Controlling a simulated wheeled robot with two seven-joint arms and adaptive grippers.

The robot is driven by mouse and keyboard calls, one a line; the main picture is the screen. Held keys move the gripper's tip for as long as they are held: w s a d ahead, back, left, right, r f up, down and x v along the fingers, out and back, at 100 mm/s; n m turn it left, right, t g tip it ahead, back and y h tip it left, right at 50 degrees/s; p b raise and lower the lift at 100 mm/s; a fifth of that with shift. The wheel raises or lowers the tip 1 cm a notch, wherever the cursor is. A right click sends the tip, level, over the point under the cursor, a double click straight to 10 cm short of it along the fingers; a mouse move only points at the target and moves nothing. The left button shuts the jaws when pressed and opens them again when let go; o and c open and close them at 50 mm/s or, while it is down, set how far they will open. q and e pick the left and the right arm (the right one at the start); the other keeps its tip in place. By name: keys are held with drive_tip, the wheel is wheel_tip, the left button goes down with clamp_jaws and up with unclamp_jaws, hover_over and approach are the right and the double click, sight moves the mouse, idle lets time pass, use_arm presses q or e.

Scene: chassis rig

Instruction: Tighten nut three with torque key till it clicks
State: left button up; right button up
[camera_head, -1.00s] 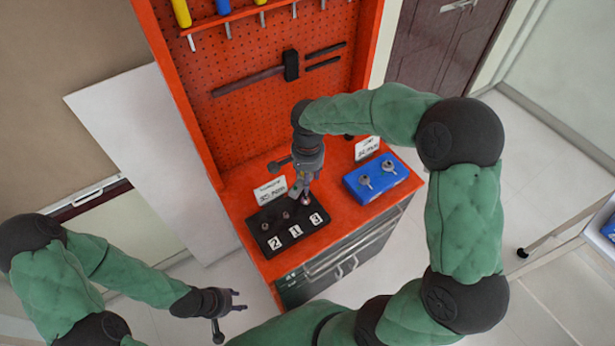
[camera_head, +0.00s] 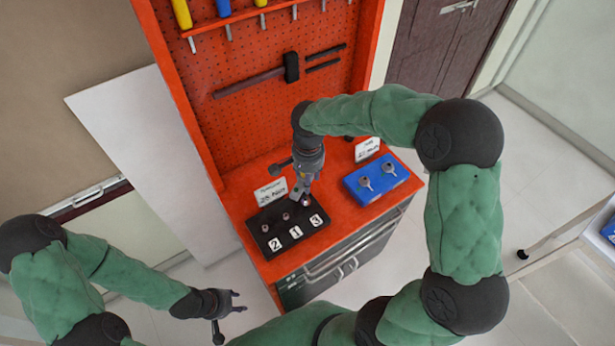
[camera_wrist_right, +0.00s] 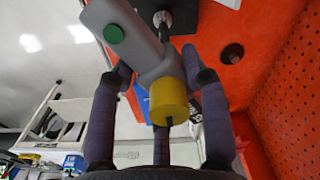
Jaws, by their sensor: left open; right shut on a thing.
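The black plate (camera_head: 260,239) with number tags 2, 1 and 3 lies on the orange bench top. Studs or nuts show behind tag 2 (camera_head: 265,227) and tag 1 (camera_head: 285,216); the spot behind tag 3 (camera_head: 316,219) is mostly hidden by my right gripper (camera_head: 300,190). That gripper points down over the plate, shut on the torque key. In the right wrist view the key (camera_wrist_right: 138,42) is a grey body with a green button, a yellow cap and a metal shaft; whether its tip seats on a nut I cannot tell. My left gripper (camera_head: 232,302) is open and empty, away from the bench.
A blue tray (camera_head: 352,189) with two metal pieces stands right of the plate. White label cards (camera_head: 270,191) stand behind plate and tray. The orange pegboard (camera_head: 240,120) with hanging tools rises behind the bench. Floor right of the bench is clear.

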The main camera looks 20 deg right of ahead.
drive_tip(key=shift+r, duration=0.15)
drive_tip(key=shift+r+p, duration=1.65)
drive_tip(key=shift+r, duration=0.65)
